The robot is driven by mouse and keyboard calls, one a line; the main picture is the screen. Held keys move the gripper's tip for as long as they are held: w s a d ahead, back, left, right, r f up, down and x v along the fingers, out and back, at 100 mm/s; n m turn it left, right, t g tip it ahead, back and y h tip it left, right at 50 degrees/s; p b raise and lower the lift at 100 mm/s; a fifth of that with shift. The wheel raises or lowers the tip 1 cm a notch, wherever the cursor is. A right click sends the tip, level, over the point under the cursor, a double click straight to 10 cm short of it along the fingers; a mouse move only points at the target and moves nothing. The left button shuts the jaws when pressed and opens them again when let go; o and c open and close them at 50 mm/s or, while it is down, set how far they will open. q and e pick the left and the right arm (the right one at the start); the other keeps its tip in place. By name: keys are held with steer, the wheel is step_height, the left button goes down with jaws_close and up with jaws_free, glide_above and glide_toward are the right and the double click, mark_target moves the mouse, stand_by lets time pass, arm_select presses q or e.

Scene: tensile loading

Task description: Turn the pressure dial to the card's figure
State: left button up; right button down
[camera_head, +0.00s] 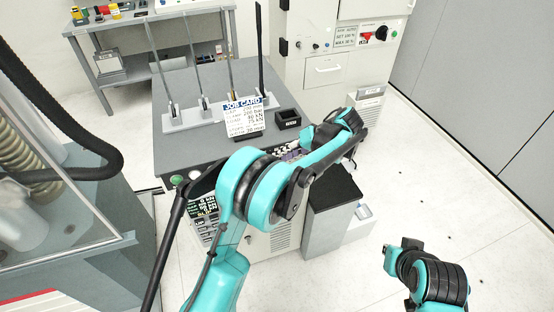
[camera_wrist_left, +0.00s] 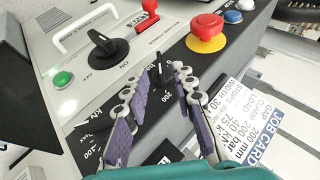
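The job card (camera_head: 244,117) stands on the grey machine table. The fingers hide part of the scale. In the head view my left arm covers most of the console. My right gripper is out of view.
A red emergency button (camera_wrist_left: 206,33) on yellow, a black ON/OFF knob (camera_wrist_left: 103,43) and a green button (camera_wrist_left: 63,79) are close by on the console. A small black tray (camera_head: 287,119) is right of the card. Open floor lies at the right.

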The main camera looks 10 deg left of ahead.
arm_select(q)
steer(key=v, duration=0.8)
steer(key=s+a+r+m+t+h, duration=0.4)
steer(key=s+a, duration=0.4)
steer(key=s, duration=0.4)
steer(key=s+a+f+m+t+h, duration=0.1)
steer(key=s+f+t+h, duration=0.2)
steer(key=s, duration=1.2)
step_height(320, 180, down, 3)
steer(key=shift+f+h, duration=0.2)
steer(key=shift+h, duration=0.8)
